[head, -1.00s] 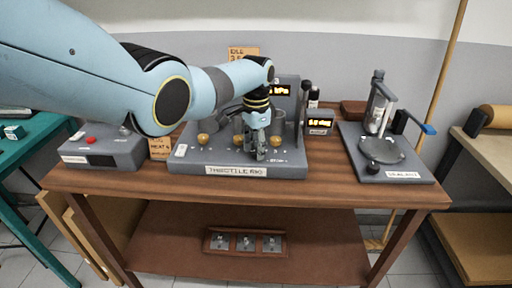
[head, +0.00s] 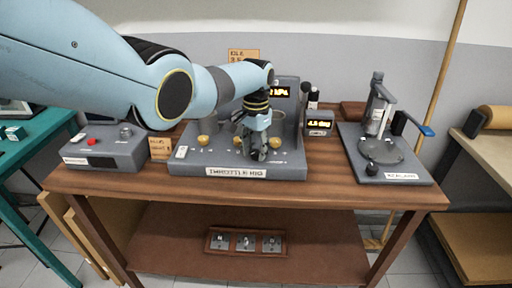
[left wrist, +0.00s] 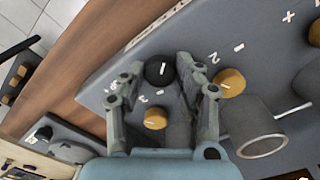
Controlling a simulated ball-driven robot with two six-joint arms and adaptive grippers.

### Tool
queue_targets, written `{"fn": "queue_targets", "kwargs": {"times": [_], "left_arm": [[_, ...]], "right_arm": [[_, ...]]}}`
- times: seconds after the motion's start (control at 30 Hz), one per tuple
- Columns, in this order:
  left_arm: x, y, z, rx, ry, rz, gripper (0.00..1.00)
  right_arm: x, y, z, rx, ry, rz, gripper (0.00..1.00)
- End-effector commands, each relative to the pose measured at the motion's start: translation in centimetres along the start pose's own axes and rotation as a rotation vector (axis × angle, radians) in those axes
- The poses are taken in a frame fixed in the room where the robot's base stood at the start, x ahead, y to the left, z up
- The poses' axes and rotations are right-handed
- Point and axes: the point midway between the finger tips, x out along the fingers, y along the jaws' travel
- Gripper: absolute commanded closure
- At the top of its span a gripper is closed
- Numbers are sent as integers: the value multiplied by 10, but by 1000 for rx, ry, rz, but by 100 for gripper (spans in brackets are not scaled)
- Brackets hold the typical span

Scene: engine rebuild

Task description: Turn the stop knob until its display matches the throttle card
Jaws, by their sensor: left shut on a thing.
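The stop knob (left wrist: 160,73) is a small black knob with a white pointer line on the rig's front part. My left gripper (left wrist: 163,76) is shut on it, one finger on each side. In the head view my left gripper (head: 259,156) points down at the throttle rig (head: 190,168) and hides the knob. The small stop display (head: 319,124) right of the rig glows and seems to read about 4.5 deg. The throttle card (head: 243,54) on the wall behind reads IDLE and seemingly 3.5; my arm partly covers it. My right gripper is not in view.
Brass knobs (left wrist: 155,118) (left wrist: 230,82) and a metal cylinder (left wrist: 256,126) sit close to my left fingers. A rig display (head: 278,92) glows behind. A grey box (head: 113,155) stands left and a gauge stand (head: 395,170) right on the bench (head: 330,180).

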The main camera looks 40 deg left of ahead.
Motion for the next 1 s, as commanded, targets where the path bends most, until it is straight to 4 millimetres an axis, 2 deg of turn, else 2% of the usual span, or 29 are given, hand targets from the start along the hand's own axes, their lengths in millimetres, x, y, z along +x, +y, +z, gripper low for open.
{"fn": "queue_targets", "kwargs": {"times": [0.6, 1.0], "left_arm": [[0, 0, 0, -582, -1, -1, 100], [0, 0, 0, -865, 0, 0, 100]], "right_arm": [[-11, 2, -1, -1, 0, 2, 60], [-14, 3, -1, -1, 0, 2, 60]]}}
